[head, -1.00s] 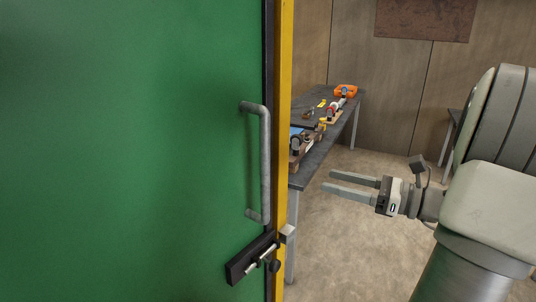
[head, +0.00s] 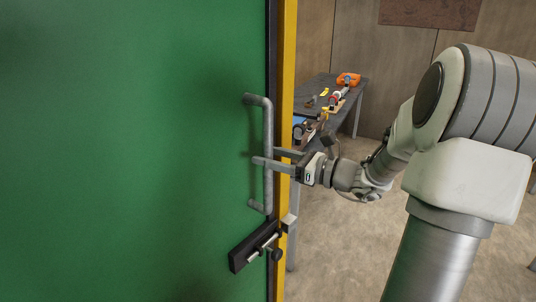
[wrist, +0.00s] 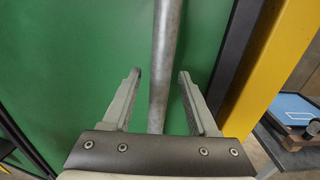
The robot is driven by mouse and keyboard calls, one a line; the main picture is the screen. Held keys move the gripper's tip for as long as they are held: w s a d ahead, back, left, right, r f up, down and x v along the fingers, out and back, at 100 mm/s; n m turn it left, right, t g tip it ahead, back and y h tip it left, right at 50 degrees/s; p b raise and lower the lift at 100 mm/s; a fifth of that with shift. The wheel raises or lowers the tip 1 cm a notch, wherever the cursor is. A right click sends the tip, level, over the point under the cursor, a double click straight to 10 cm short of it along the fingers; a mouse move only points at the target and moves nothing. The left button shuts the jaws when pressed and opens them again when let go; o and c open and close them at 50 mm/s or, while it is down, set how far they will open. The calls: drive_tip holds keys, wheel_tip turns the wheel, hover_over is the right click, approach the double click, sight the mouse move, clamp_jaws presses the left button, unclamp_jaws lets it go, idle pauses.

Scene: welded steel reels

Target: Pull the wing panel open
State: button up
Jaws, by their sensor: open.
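The wing panel (head: 130,150) is a large green panel filling the left of the head view. A grey vertical bar handle (head: 267,130) is fixed near its right edge. My gripper (head: 262,157) is open at the handle, with one finger on each side of the bar. In the wrist view the handle (wrist: 165,60) runs between the two spread fingers (wrist: 158,85), with a gap on both sides. A black slide bolt (head: 254,250) sits below the handle. The panel appears closed against the yellow post (head: 287,60).
Behind the post stands a dark workbench (head: 313,90) with tools and an orange item (head: 348,79). The wrist view shows a blue tray (wrist: 292,108) at right. Bare floor (head: 335,240) lies to the right of the panel.

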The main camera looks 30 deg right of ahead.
drive_tip(key=shift+w+a, duration=0.2)
clamp_jaws()
idle(1.4)
